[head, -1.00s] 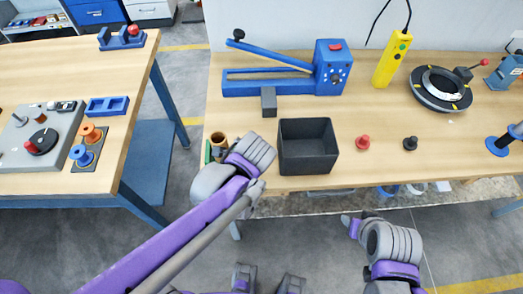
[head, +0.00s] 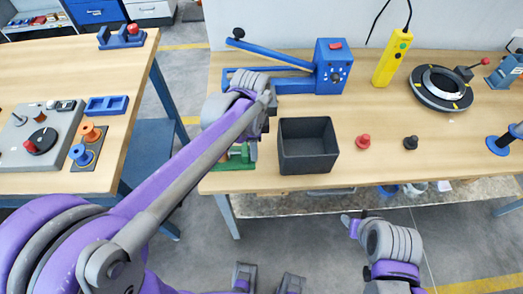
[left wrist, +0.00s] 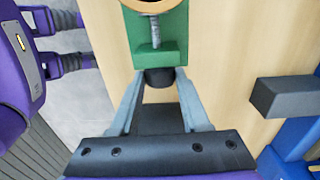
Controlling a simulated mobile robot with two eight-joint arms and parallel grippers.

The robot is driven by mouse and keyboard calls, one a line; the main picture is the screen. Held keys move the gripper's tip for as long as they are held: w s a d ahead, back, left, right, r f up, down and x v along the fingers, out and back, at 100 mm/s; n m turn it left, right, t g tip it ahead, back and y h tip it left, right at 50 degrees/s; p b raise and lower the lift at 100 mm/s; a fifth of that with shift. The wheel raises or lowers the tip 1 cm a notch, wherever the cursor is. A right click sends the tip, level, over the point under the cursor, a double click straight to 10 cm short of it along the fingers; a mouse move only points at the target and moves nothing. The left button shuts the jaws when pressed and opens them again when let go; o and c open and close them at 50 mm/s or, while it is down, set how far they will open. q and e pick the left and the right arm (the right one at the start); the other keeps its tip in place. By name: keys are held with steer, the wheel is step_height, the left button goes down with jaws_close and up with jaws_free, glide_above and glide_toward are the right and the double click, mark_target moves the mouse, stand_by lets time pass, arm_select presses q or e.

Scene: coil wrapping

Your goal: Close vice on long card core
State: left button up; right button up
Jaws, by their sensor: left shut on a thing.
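The green vice (head: 235,163) stands at the front left edge of the middle bench, partly hidden behind my left arm. In the left wrist view the vice (left wrist: 160,52) shows its metal screw and a black knob (left wrist: 159,78) at the screw's end. The round end of the brown card core (left wrist: 152,5) shows at the top edge, at the vice's far side; most of it is out of frame. My left gripper (left wrist: 159,92) has its fingers on both sides of the knob and is shut on it.
A dark open bin (head: 307,165) stands just right of the vice. A blue lever tool (head: 330,75) and a grey block (left wrist: 285,96) lie behind. A red knob piece (head: 363,142) and a black one (head: 410,143) stand to the right, with bare bench around them.

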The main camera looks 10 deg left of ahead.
arm_select(q)
steer(key=shift+w+a+f+g+b, duration=0.15)
steer(key=shift+w+g+b, duration=0.2)
steer(key=shift+g, duration=0.45)
steer(key=shift+g+h+b, duration=0.4)
steer(key=shift+g+h, duration=0.1)
steer(key=shift+g, duration=0.4)
steer(key=o, duration=0.8)
